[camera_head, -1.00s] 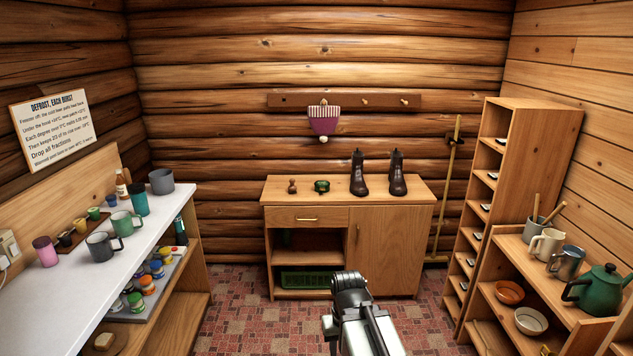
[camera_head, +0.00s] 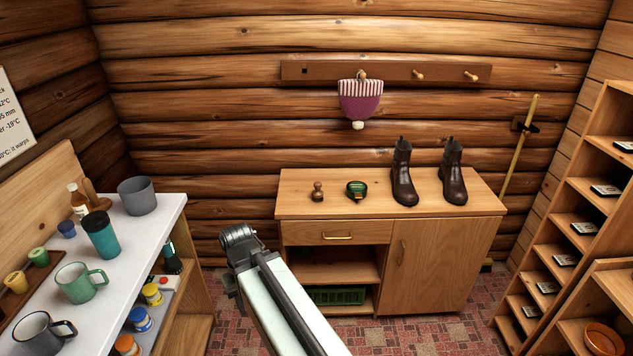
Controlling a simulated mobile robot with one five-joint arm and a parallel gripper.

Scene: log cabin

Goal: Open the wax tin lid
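A small round dark-green tin (camera_head: 356,189), which looks like the wax tin, stands on top of the wooden cabinet (camera_head: 295,206), between a brown knobbed brush or stamp (camera_head: 318,192) and a pair of boots. Its lid looks shut, but it is too small to be sure. My arm reaches up from the bottom of the view, and its end, my gripper (camera_head: 238,244), is in front of the cabinet's left side, lower than the top and apart from the tin. The fingers cannot be made out.
Dark boots (camera_head: 403,175) stand right of the tin. A white counter (camera_head: 130,275) with mugs is at left. A shelf unit (camera_head: 560,215) is at right. A purple hat (camera_head: 360,98) hangs above the cabinet from a peg rail (camera_head: 310,70). Patterned floor is free before the cabinet.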

